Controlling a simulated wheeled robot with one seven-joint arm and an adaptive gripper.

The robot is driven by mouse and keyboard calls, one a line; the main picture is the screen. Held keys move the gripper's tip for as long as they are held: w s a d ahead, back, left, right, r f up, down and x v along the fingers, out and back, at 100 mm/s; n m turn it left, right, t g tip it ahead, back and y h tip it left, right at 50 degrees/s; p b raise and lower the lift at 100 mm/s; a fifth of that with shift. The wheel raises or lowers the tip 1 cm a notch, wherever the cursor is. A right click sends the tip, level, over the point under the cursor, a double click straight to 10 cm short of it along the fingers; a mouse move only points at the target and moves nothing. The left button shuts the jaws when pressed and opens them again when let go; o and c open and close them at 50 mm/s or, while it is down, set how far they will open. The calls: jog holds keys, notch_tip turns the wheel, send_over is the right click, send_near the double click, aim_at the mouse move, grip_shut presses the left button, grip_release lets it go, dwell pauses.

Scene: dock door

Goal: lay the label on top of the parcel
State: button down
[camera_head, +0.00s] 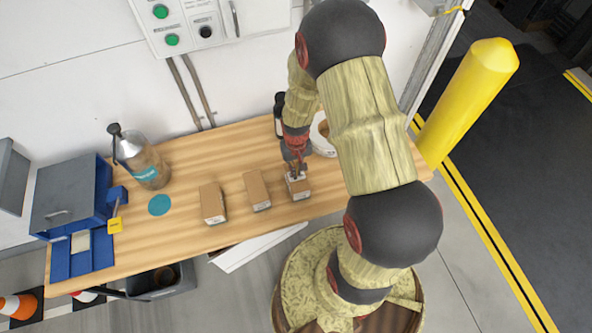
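Three small brown boxes with pale front faces stand in a row on the wooden table: a left box (212,203), a middle box (257,190) and a right box (299,188). I cannot tell which is the parcel. My gripper (297,173) points down at the top of the right box; its fingertips look at or just above it. The fingers are too small to show whether they are open or shut, or hold anything. A pale rectangle (80,241) in the blue tray at the table's left end may be the label, but I cannot be sure.
A yellow bollard (467,100) stands right.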

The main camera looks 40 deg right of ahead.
jog(key=c, duration=2.6)
grip_release()
jog(key=shift+f, duration=0.1)
jog(key=shift+o, duration=0.7)
jog(key=o, duration=0.4)
